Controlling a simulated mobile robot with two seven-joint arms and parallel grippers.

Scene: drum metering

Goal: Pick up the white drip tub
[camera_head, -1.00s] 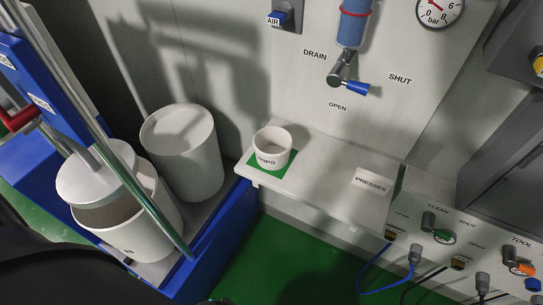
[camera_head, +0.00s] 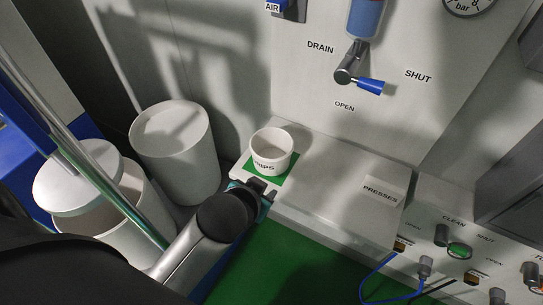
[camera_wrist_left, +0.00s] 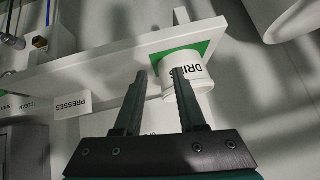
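The white drip tub (camera_head: 272,153) stands upright on a green square (camera_head: 287,172) at the left end of a pale shelf. It carries dark lettering, partly hidden in the head view. My left gripper (camera_head: 258,188) reaches in from below, just in front of the tub. In the left wrist view the two fingers of my left gripper (camera_wrist_left: 158,78) are apart with nothing between them. The tub (camera_wrist_left: 187,74) is beyond the fingertips, in line with the right-hand finger, and seems apart from them. My right gripper is not in view.
A drain valve with a blue handle (camera_head: 369,86) is on the wall above the shelf. The shelf is clear toward the PRESSES label (camera_head: 381,193).

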